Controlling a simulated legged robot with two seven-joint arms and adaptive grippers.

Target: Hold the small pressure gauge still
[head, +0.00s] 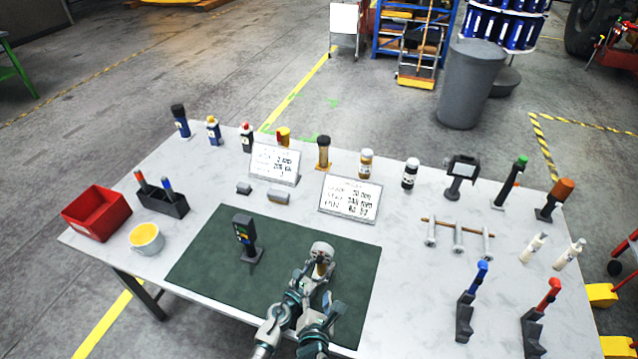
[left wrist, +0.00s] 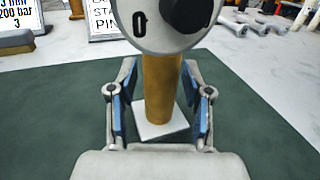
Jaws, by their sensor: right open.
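The small pressure gauge (head: 321,249) stands upright on the dark green mat (head: 205,262), with a round grey head on a brown stem. The left wrist view shows the gauge's stem (left wrist: 161,88) rising from a pale square foot; the top of its head is cut off. My left gripper (head: 315,282) is at the gauge. In the left wrist view its blue-padded fingers (left wrist: 160,112) stand either side of the stem, with a gap on each side. My right gripper (head: 323,317) is open, just below the left one in the head view, partly overlapped with it.
A dark handheld device (head: 244,236) stands on the mat to the left. Two white sign cards (head: 349,198) stand behind the mat. A rack of bolts (head: 458,237) and upright blue-handled (head: 466,308) and red-handled (head: 537,318) tools are to the right.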

